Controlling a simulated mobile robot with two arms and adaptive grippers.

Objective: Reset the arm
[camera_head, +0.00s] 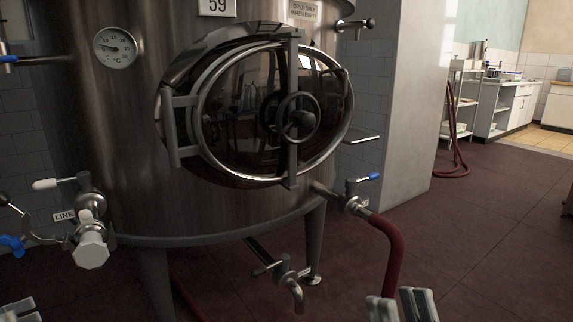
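My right gripper (400,302) shows at the bottom edge, right of centre. Its two fingertips stand apart with nothing seen between them, in front of the lower end of a red hose (389,250). My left gripper (18,308) only just shows in the bottom left corner; a small part of it is in view, so its opening is hidden. Both arms are out of view below the frame.
Open red floor (480,230) lies to the right.

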